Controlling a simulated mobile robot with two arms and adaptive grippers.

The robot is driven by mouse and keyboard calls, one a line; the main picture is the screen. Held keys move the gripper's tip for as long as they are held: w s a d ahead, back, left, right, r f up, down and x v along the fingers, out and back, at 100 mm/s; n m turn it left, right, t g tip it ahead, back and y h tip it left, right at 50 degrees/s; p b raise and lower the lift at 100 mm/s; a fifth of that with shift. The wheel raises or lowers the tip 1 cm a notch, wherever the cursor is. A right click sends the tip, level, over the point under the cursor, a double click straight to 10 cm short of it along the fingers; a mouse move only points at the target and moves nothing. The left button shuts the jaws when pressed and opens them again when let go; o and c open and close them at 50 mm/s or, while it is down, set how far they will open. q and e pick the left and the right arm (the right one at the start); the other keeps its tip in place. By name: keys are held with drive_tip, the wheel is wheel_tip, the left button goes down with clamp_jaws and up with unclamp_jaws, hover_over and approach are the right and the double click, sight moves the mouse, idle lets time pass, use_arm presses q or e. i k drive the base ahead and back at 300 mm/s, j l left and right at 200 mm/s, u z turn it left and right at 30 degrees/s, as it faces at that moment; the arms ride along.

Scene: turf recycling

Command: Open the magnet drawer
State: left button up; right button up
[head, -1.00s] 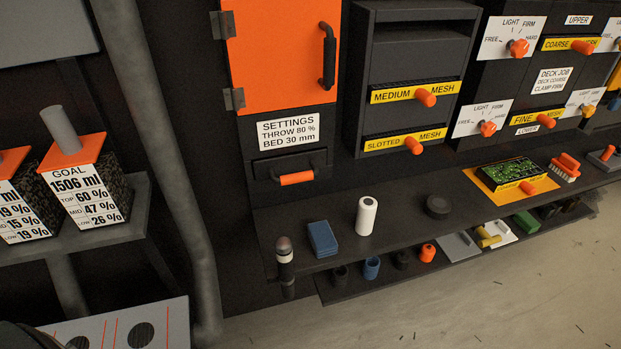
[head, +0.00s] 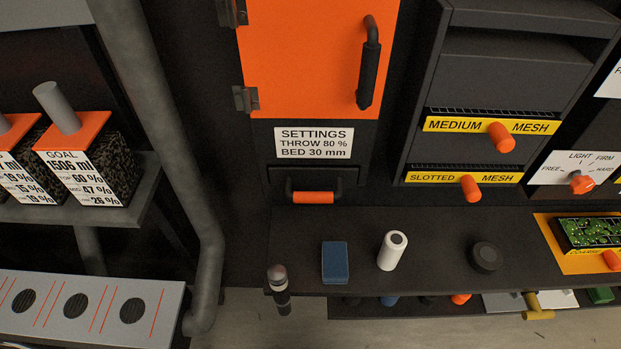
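The small dark drawer (head: 345,178) sits under the settings label (head: 314,141) and the orange cabinet door. Its orange handle (head: 313,197) stands out in front on dark brackets. The drawer front looks flush with the dark panel, so it appears shut. No writing on the drawer itself shows that it is the magnet drawer. Neither of my grippers shows in the head view.
A dark shelf (head: 350,279) juts out below the drawer. It holds a blue block (head: 335,262), a white roll (head: 392,250) and a black disc (head: 486,257). A grey pipe (head: 178,130) stands left. Mesh drawers with orange knobs (head: 501,137) are at right.

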sight(286, 177)
drive_tip(key=k+j, duration=0.15)
drive_tip(key=k, duration=0.25)
drive_tip(key=k+j, duration=0.15)
drive_tip(key=k, duration=0.25)
